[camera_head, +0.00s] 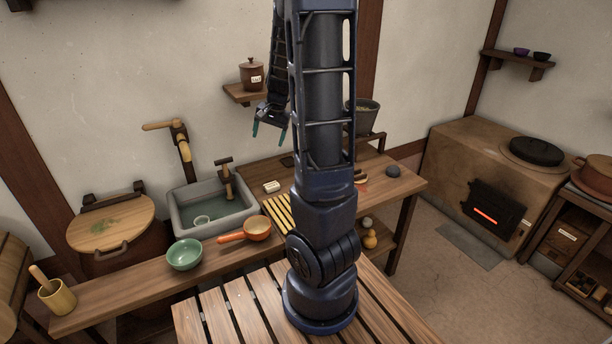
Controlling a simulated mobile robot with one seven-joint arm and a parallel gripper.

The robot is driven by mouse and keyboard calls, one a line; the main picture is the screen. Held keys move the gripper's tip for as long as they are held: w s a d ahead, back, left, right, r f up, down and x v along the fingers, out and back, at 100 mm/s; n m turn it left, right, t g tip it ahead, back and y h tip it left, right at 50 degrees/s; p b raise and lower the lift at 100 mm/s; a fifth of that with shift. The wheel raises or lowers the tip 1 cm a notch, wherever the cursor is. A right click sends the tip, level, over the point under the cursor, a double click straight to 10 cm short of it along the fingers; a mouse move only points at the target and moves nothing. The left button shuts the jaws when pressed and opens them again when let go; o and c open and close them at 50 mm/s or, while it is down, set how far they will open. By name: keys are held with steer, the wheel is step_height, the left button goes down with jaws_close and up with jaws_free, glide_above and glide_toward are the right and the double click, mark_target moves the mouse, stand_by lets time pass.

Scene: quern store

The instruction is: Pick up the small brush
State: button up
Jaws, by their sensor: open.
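My gripper (269,131) is raised in front of the back wall, pointing down, with its two teal fingertips apart and nothing between them. It hangs above the counter, over the area near the sink's right side. A small brown and pale object (361,178) with a reddish patch beside it lies on the counter just right of my arm. It may be the small brush, but it is partly hidden by my arm and too small to tell. No other brush is clear in view.
The counter (405,182) also bears a pale block (271,186), a slatted rack (279,212), a dark stone (393,171), an orange pan (256,229) and a green bowl (184,254). A sink (180,220) is set left. A wall shelf (240,94) holds a lidded jar (252,75).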

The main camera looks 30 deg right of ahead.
steer(key=shift+w+d+f+m+g+h, duration=0.25)
steer(key=shift+w+d+f+m+h, duration=0.85)
steer(key=shift+w+d+f, duration=2.35)
steer(key=shift+w+d+f+m+g+h, duration=0.3)
steer(key=shift+w+d+f+m+h, duration=0.8)
steer(key=shift+d+f, duration=4.6)
steer(key=shift+w+d+f+m+g+h, duration=0.25)
steer(key=shift+w+d+f+m+h, duration=1.55)
steer(key=shift+f, duration=4.8)
steer(key=shift+w+d+n+y, duration=0.6)
steer(key=shift+d+y, duration=0.15)
steer(key=shift+y, duration=0.15)
steer(key=c, duration=1.1)
steer(key=shift+o, duration=0.2)
steer(key=shift+r, duration=0.15)
